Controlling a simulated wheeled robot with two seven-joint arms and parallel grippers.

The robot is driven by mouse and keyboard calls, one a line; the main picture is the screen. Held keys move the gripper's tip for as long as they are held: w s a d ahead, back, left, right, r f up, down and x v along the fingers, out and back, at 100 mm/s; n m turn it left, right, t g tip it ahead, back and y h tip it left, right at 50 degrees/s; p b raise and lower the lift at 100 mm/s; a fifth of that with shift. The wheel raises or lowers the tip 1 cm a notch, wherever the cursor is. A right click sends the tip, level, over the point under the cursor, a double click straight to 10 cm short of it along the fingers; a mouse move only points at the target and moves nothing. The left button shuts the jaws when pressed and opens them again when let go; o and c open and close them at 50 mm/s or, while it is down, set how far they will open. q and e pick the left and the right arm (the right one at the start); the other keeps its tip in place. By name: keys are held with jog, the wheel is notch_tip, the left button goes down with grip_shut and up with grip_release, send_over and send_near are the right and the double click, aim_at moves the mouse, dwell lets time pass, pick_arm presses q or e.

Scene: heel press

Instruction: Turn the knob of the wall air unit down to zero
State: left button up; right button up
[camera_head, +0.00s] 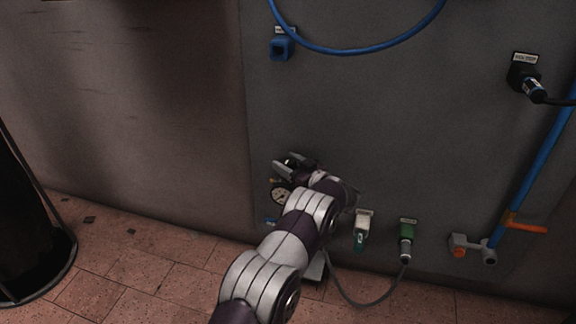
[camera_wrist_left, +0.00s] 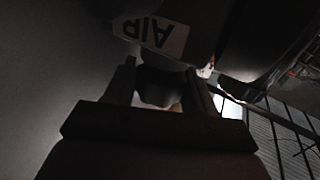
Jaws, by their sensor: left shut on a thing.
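The wall air unit shows low on the grey wall, mostly behind my left arm. Its round gauge (camera_head: 282,193) is visible beside my wrist. My left gripper (camera_head: 290,163) is at the unit, just above the gauge. In the left wrist view an upside-down AIR label (camera_wrist_left: 150,34) sits on the unit's body. There the two fingers of my left gripper (camera_wrist_left: 162,88) stand on either side of a dark rounded knob (camera_wrist_left: 158,88) and are shut on it. The knob's setting cannot be read. My right gripper is in neither view.
Right of my arm are a white socket (camera_head: 362,222) and a green connector (camera_head: 407,229) with a grey cable. A blue pipe with an orange lever (camera_head: 527,224) runs down the right. A blue hose (camera_head: 350,50) loops above. A dark bin-like object (camera_head: 30,230) stands left.

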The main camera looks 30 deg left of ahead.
pick_arm(q)
jog(key=shift+n+g, duration=0.5)
jog(key=shift+g, duration=0.3)
jog(key=o, duration=0.9)
jog(key=shift+o, duration=0.2)
jog(key=shift+r, duration=0.1)
